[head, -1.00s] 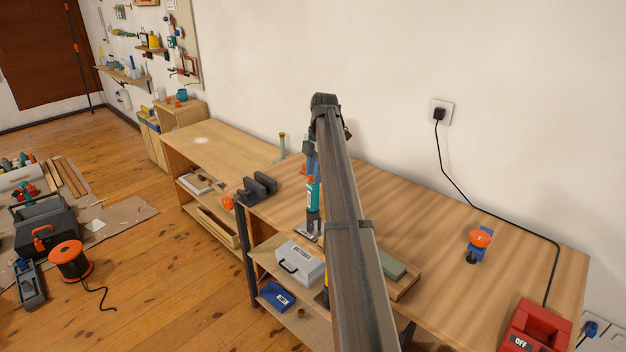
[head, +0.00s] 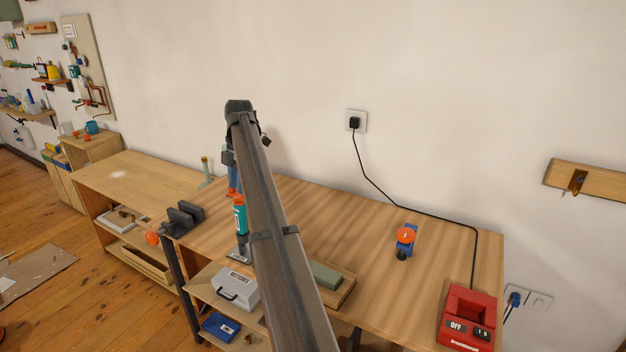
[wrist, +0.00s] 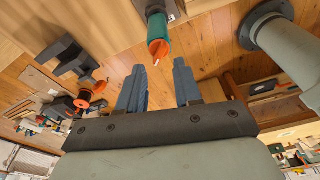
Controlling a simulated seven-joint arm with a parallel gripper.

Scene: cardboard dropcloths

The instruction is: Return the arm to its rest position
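My arm runs from the bottom of the head view up and left over the workbench (head: 375,245), with its far end raised. My gripper (head: 232,182) hangs down from that end and is partly hidden by the arm. In the wrist view, the two blue fingers of my gripper (wrist: 159,68) stand apart with nothing between them, so it is open and empty.
A dark vise (head: 184,217) sits at the bench's left end. A green block (head: 326,275) lies right of my arm. A black cord runs from the wall outlet (head: 356,121).

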